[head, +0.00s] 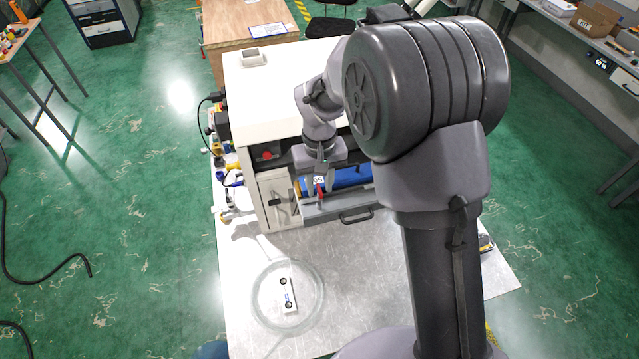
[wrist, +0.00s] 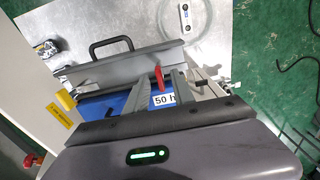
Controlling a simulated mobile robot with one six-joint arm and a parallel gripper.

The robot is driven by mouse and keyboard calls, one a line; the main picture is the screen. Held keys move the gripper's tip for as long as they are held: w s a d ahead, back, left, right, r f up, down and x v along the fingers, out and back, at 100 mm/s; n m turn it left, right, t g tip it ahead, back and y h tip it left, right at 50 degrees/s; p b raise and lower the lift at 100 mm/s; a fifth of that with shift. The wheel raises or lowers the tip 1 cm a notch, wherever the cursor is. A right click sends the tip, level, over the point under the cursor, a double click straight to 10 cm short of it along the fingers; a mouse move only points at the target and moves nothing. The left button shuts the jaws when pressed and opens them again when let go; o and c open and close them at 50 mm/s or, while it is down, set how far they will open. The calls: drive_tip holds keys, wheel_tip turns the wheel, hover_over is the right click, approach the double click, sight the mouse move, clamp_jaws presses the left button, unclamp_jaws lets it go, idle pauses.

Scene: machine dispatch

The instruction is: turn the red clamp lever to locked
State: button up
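The red clamp lever (wrist: 159,77) stands up near the grey drawer front (wrist: 110,68) in the wrist view. It also shows as a small red piece in the head view (head: 319,191). My gripper (wrist: 160,84) reaches down over the open drawer, its grey fingers apart, with the lever close to the fingertips. I cannot tell whether they touch it. In the drawer lies a blue part (wrist: 105,106) with a "50 h" label (wrist: 165,99). In the head view, my gripper (head: 318,188) hides part of the drawer and the lever's base.
The drawer's black handle (head: 356,215) faces the pale table (head: 400,270). Tools (head: 228,175) lie left of the white cabinet (head: 290,85). A red knob (head: 267,155) is on its front.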

drive_tip(key=shift+f, duration=0.1)
clamp_jaws()
drive_tip(key=shift+m+b, duration=0.3)
drive_tip(key=shift+b, duration=0.05)
drive_tip(key=m+b, duration=0.2)
drive_tip(key=m, duration=0.1)
drive_tip(key=shift+f, duration=0.15)
drive_tip(key=m+b, duration=0.2)
drive_tip(key=m, duration=0.1)
drive_tip(key=shift+m+b, duration=0.35)
drive_tip(key=shift+m, duration=0.05)
drive_tip(key=m+b, duration=0.3)
drive_tip(key=m, duration=0.2)
drive_tip(key=m+b, duration=0.2)
drive_tip(key=m, duration=0.3)
drive_tip(key=shift+b, duration=0.3)
drive_tip(key=shift+r+m, duration=0.2)
drive_tip(key=shift+m, duration=0.2)
